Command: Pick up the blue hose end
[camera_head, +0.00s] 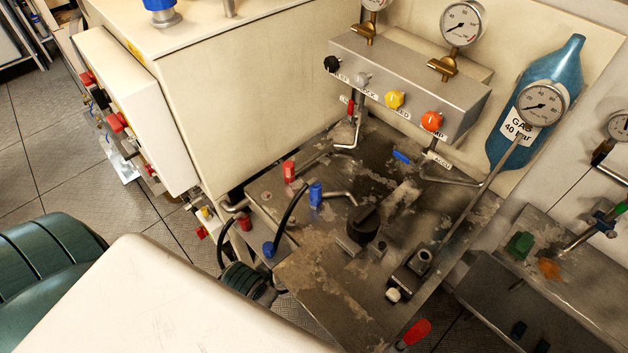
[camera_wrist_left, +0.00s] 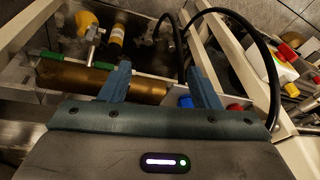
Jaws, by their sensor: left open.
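In the head view, a thin black hose curves down the front of the metal bench to a blue hose end (camera_head: 268,248), hanging beside a red knob (camera_head: 245,222). A blue fitting (camera_head: 316,193) stands on the bench near the hose's upper end. In the left wrist view, my left gripper (camera_wrist_left: 162,82) is open, with two blue-grey fingers apart. A small blue piece (camera_wrist_left: 185,102) shows near the inner side of its right finger; I cannot tell if it is the hose end. My right gripper is not in view.
The worn metal bench (camera_head: 310,270) carries a black knob (camera_head: 363,222) and a red-capped fitting (camera_head: 289,171). A gauge panel (camera_head: 405,75) stands behind.

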